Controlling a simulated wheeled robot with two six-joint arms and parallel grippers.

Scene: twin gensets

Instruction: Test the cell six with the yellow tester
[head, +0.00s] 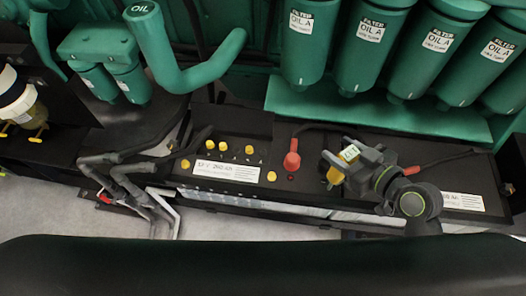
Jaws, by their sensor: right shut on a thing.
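My right gripper (356,163) is shut on the yellow tester (334,175), which has a small pale display on top. It holds the tester over the right-hand battery side, to the right of the red terminal cap (292,162). The left battery (285,190) has a white label and several yellow cell caps (249,150) on its top. Some caps sit off the row, near the label. I cannot read the cell numbers, so I cannot tell which is cell six. The tester's lower end and the surface under it are partly hidden by the gripper.
Green oil filters (362,50) hang close above the batteries at the back right. A green oil filler pipe (180,75) stands at the back left. A dark green rail (260,265) crosses the front.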

